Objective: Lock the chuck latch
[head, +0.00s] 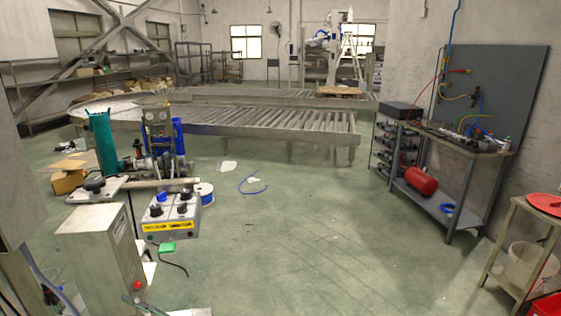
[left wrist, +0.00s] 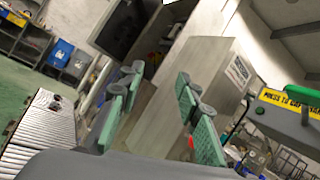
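I cannot make out a chuck latch for certain in either view. In the head view a machine stands at the left, with a green cylinder (head: 103,142), blue parts (head: 178,137) and small dark and metal fittings (head: 145,160) between them. Any latch there is too small to tell. My left gripper (left wrist: 157,100) shows in the left wrist view, its two green-padded fingers wide apart with nothing between them. Behind the fingers is a tall grey metal box (left wrist: 180,70). No gripper shows in the head view, and my right gripper is in neither view.
A grey control box (head: 170,217) with dark knobs and a yellow label stands by the machine. A grey cabinet (head: 95,245) is in front, left. A roller conveyor (head: 240,122) crosses behind. A workbench (head: 455,150) stands at the right. The green floor (head: 310,235) between is mostly clear.

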